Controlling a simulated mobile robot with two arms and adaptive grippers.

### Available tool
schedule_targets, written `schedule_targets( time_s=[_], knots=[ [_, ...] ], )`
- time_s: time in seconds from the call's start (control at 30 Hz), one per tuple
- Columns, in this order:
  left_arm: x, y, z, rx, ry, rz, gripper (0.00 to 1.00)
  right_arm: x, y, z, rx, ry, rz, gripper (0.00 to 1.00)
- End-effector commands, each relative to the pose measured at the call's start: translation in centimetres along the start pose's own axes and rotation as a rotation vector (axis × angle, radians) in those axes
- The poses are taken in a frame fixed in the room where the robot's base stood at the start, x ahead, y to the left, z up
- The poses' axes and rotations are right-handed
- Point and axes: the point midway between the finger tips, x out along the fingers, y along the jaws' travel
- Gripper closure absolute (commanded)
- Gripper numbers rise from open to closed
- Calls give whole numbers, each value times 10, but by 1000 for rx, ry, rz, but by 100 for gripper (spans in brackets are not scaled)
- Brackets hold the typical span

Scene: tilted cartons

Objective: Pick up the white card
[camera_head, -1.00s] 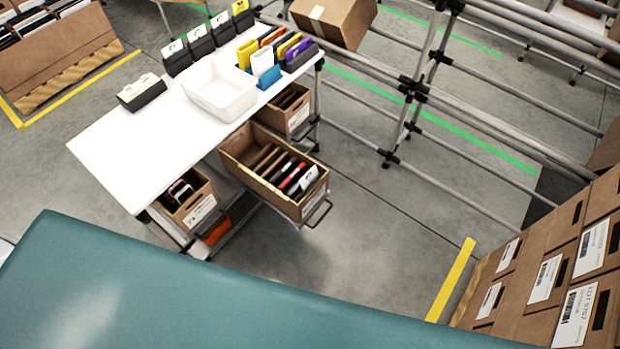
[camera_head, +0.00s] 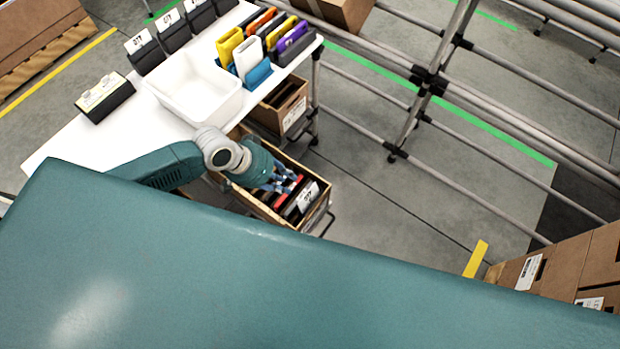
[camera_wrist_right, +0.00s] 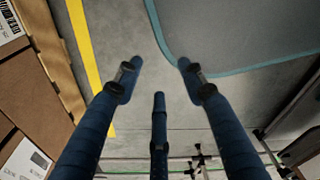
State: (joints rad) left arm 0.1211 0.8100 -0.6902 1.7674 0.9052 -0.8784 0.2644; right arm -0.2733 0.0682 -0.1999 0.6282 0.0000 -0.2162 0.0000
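A white card-like piece (camera_head: 248,58) stands in a blue holder on the white table, among yellow, orange and purple ones. A row of dark, red and white-labelled flat items (camera_head: 292,196) stands in the open carton (camera_head: 322,207) below the table edge. My left gripper (camera_head: 284,182) is over this carton, with its fingers at the items; whether they touch or hold one is too small to tell. My right gripper (camera_wrist_right: 158,78) is open and empty, with its fingers spread above the floor in the right wrist view.
A white bin (camera_head: 195,88) and black holders with white labels (camera_head: 105,95) are on the table (camera_head: 75,145). Another carton (camera_head: 283,104) sits under it. Metal rails (camera_head: 425,90) run behind. Stacked cartons (camera_head: 570,258) are at the right; the floor between is clear.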

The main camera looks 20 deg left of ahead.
Motion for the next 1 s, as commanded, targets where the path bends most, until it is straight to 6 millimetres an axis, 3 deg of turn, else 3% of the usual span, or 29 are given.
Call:
schedule_targets(
  time_s=[0.1, 0.3, 0.43, 0.57, 0.8, 1.0],
  knots=[
    [3, 10, 3, 7, -17, 19, 76, 1, 0, 7, 0, -8, -1, 60],
    [35, 11, 2, 5, -14, 20, 76, -1, 4, 43, -5, -58, 4, 60],
    [47, 10, 2, 7, -13, 18, 76, -1, 7, 56, -7, -76, 7, 60],
    [56, 11, 2, 7, -13, 18, 76, -2, 10, 49, -8, -66, 10, 60],
    [92, 13, 5, 6, -12, 17, 76, -2, 10, 19, -7, -21, 11, 60],
    [102, 13, 5, 8, -12, 16, 76, -1, 2, 21, -3, -26, 2, 60]
  ],
)
